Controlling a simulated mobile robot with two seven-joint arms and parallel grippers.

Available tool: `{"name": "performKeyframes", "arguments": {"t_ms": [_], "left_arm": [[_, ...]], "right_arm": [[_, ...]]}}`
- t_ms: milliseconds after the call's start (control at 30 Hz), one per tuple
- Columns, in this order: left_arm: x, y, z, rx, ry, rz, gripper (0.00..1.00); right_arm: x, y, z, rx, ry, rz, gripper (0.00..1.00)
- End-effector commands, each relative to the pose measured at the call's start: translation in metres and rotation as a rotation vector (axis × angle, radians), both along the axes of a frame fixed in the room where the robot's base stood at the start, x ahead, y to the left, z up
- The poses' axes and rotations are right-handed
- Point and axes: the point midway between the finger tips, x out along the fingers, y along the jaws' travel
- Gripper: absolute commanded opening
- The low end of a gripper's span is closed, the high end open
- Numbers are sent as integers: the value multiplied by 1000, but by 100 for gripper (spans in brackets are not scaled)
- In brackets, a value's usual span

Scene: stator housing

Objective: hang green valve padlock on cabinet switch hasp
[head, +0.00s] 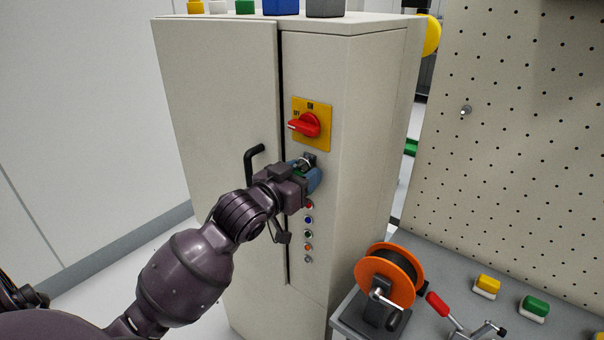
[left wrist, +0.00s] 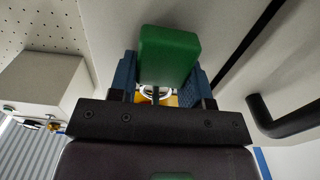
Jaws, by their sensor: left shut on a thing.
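The cabinet (head: 222,110) carries a red rotary switch (head: 304,125) on a yellow plate. Just below the plate is a small dark metal hasp (head: 310,157). My left gripper (head: 312,178) is right at the hasp, its blue fingers close to the cabinet front. In the left wrist view the left gripper (left wrist: 160,80) is shut on the green padlock (left wrist: 168,55), whose body lies between the fingers. A pale curved shackle shows beneath the body; I cannot tell whether it passes through the hasp. In the head view the gripper mostly hides the padlock. My right gripper is not in view.
A black door handle (head: 252,160) stands out left of the gripper, and small round buttons (head: 308,234) sit below it. An orange reel (head: 388,275) stands on the grey bench (head: 430,262) at the lower right. A pegboard (head: 530,130) rises behind the bench.

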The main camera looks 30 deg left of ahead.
Motion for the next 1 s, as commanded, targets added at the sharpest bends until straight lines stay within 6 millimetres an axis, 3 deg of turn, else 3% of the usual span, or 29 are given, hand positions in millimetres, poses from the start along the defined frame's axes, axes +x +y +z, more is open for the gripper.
{"name": "performKeyframes", "arguments": {"t_ms": [133, 167, 333, 1000], "left_arm": [[0, 0, 0, 0, -1, 0, 18], [0, 0, 0, 0, -1, 0, 47], [0, 0, 0, 0, 0, 0, 73], [-1, 0, 0, 0, 0, 0, 74]], "right_arm": [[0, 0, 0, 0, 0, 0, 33], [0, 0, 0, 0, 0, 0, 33], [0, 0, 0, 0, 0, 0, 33], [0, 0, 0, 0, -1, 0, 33]]}}
